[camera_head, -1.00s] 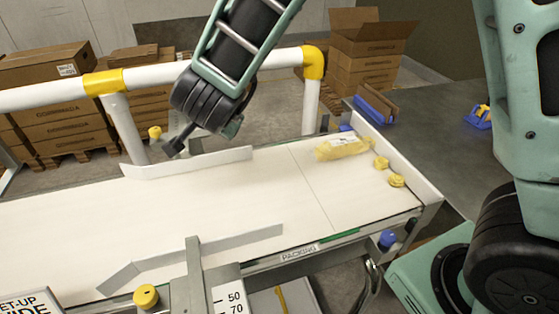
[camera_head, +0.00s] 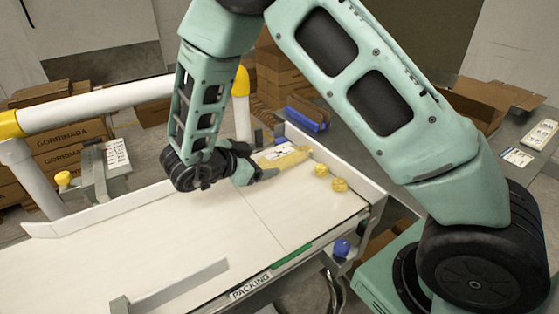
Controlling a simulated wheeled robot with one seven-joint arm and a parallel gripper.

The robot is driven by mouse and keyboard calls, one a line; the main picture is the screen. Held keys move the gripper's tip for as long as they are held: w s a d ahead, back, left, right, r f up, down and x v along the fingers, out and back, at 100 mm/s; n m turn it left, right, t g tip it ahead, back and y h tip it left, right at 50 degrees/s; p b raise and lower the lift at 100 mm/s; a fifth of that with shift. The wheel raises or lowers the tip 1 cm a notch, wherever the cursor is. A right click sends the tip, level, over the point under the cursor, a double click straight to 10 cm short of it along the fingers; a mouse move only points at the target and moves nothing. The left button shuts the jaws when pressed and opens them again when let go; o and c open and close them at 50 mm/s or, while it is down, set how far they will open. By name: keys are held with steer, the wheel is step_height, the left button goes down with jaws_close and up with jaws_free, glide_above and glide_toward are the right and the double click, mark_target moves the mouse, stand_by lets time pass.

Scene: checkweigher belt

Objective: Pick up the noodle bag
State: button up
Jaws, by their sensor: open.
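The noodle bag (camera_head: 291,158) is a yellow, clear-wrapped pack with a white label, lying at the far right end of the white belt (camera_head: 205,230). My gripper (camera_head: 260,162) is low over the belt at the bag's left end, with its dark fingers pointing right toward the bag. It is open. One finger shows on the near side of the bag's left end; the other is partly hidden, and I cannot tell whether either touches the bag.
Two small yellow noodle nests (camera_head: 339,185) lie on the belt just right of the bag, near the raised side guard (camera_head: 350,168). A blue tray (camera_head: 307,118) sits beyond the belt. A white rail with yellow joints (camera_head: 120,97) runs behind. The belt's left part is clear.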

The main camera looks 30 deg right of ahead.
mark_target(274, 158)
steer(key=p+x, duration=0.1)
steer(key=x, duration=0.7)
steer(key=shift+w+f, duration=0.1)
steer(key=c, duration=1.3)
